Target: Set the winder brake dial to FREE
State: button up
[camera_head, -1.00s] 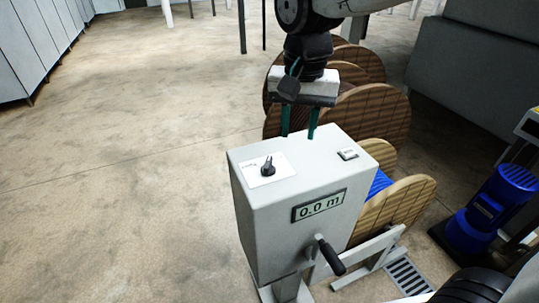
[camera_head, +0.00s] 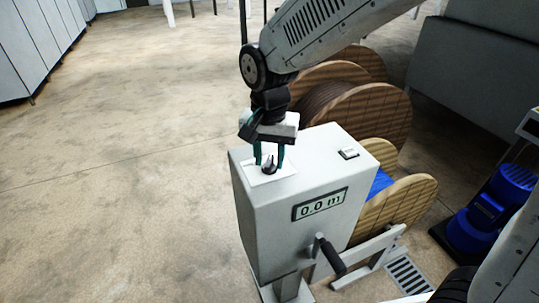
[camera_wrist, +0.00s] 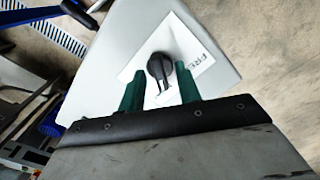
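The winder brake dial is a black knob (camera_head: 268,166) on a white label plate on top of the grey box (camera_head: 268,200). In the wrist view the knob (camera_wrist: 160,67) sits on the plate (camera_wrist: 172,38), with "FREE" printed to its right; its narrow end points down in the picture, away from that word. My gripper (camera_head: 269,162) is open, with its green fingers pointing down over the dial. In the wrist view the fingertips (camera_wrist: 159,70) lie either side of the knob, with a gap on each side. I cannot tell how far down they reach beside it.
The box also carries a small switch (camera_head: 349,154), a "0.0 m" display (camera_head: 320,204) and a black-handled crank (camera_head: 331,256). Wooden reels (camera_head: 365,118) stand behind it. A blue motor (camera_head: 492,212) stands at right. The floor at left is clear.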

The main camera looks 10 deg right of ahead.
grip_shut()
jog(key=shift+n, duration=0.4)
jog(key=n, duration=1.3)
dwell(0.6)
grip_release()
